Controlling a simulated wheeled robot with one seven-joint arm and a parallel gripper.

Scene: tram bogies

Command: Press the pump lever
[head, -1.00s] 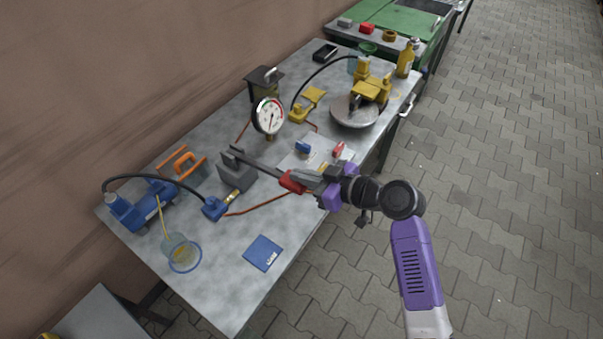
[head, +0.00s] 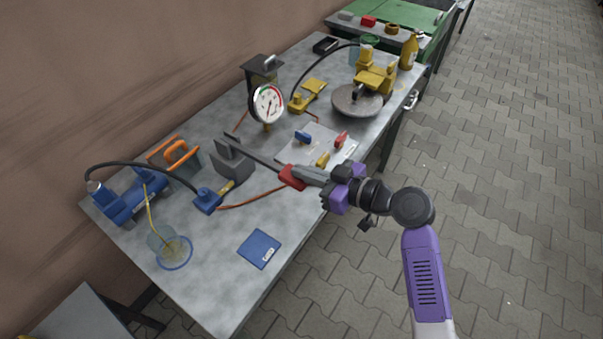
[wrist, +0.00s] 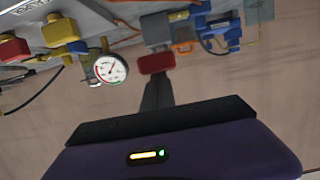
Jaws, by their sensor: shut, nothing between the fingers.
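The pump (head: 233,160) is a grey block on the workbench, with a long dark lever (head: 258,159) running right to a red grip (head: 292,177). The red grip also shows in the wrist view (wrist: 156,63), just beyond my fingertips, with the pump block behind it (wrist: 155,28). My gripper (head: 306,176), purple with dark grey fingers, is shut and empty. In the wrist view its fingers (wrist: 157,92) point straight at the grip. The tips are at the grip or just short of it; I cannot tell whether they touch.
A pressure gauge (head: 267,105) stands behind the lever. A panel with small coloured levers (head: 318,139) lies behind my gripper. A blue pump unit (head: 130,203), a glass beaker (head: 165,242) and a yellow press (head: 373,78) share the bench. A blue booklet (head: 260,249) lies in front.

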